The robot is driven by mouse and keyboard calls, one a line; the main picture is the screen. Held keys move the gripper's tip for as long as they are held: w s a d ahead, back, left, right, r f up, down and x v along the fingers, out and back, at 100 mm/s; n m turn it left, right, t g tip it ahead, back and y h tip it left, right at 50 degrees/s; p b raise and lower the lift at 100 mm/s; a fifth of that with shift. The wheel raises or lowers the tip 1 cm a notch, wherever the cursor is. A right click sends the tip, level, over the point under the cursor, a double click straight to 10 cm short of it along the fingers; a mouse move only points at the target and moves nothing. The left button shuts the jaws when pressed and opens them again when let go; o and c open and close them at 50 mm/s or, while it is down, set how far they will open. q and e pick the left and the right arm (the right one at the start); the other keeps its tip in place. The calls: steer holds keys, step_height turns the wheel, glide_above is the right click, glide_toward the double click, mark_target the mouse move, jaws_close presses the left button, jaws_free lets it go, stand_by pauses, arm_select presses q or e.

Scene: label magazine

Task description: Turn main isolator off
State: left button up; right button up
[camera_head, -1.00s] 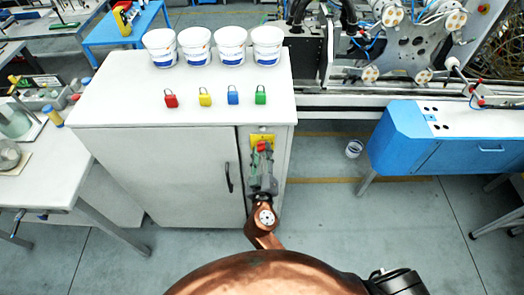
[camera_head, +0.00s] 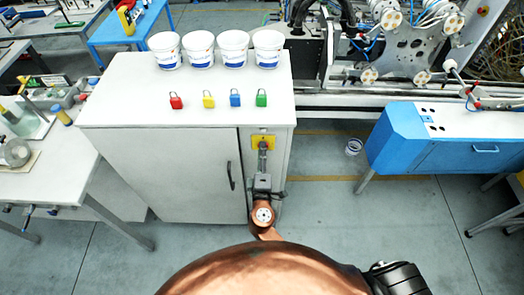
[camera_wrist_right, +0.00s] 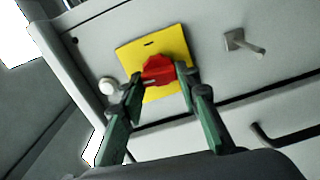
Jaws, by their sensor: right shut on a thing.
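The main isolator is a red rotary handle (camera_wrist_right: 158,70) on a yellow plate (camera_wrist_right: 133,55), on the front of the grey cabinet. In the head view its yellow plate (camera_head: 257,139) shows at the cabinet's right front, and my gripper partly covers the handle. My right gripper (camera_wrist_right: 158,75) has its two green fingers on either side of the red handle, shut on it. The right gripper also shows in the head view (camera_head: 263,150), reaching up to the plate from below. My left gripper is not in view.
The grey cabinet (camera_head: 160,170) carries several white tubs and red, yellow, blue and green padlocks (camera_head: 208,101) on its top. A black door handle (camera_head: 230,176) is left of my arm. A metal peg (camera_wrist_right: 245,45) projects beside the plate. A blue bench (camera_head: 420,140) stands to the right.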

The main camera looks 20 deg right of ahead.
steer(key=shift+n, duration=0.5)
steer(key=o, duration=1.2)
steer(key=shift+c, duration=0.2)
steer(key=v, duration=1.2)
